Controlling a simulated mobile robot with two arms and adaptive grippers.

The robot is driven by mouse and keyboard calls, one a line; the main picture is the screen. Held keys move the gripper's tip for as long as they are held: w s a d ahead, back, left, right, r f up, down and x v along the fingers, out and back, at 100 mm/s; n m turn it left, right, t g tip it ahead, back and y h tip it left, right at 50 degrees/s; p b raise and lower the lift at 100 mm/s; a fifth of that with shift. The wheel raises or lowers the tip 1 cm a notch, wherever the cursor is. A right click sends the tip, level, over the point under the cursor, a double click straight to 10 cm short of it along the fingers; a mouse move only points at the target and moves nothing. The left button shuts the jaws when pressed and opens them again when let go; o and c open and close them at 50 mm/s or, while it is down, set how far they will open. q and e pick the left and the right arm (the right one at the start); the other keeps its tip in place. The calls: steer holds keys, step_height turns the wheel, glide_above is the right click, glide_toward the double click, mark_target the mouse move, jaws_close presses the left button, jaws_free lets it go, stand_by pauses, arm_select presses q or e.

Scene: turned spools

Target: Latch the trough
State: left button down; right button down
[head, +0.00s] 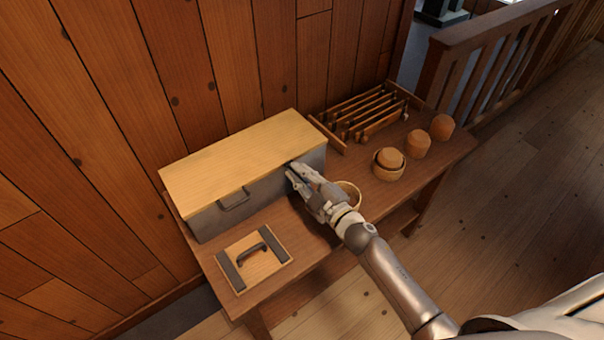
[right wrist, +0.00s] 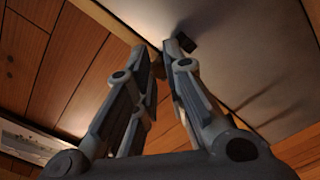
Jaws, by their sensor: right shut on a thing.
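The trough (head: 205,222) is a long grey box with a pale wooden lid (head: 240,160) lying flat over it, at the back left of the table. A grey bail handle (head: 233,200) shows on its front face. My right gripper (head: 291,173) is at the right part of that front face, shut on a small part that looks like the latch. In the right wrist view, the fingertips (right wrist: 167,58) close near a small dark piece (right wrist: 187,43) on the grey face. The fingers hide most of the held part. My left gripper is not in view.
A wooden board with a dark handle (head: 266,263) lies at the table's front left. A slatted rack (head: 365,115) stands behind. A bowl (head: 350,190) is partly behind my arm; a bowl holding a spool (head: 388,170) and two spools (head: 418,144) stand right. A railing (head: 480,60) is beyond.

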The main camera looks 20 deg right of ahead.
steer(key=shift+n, duration=0.3)
steer(key=c, duration=1.4)
jaws_free()
steer(key=shift+a+r, duration=0.1)
steer(key=shift+s, duration=0.15)
steer(key=v, duration=1.1)
steer(key=shift+s, duration=0.4)
steer(key=shift+d, duration=0.25)
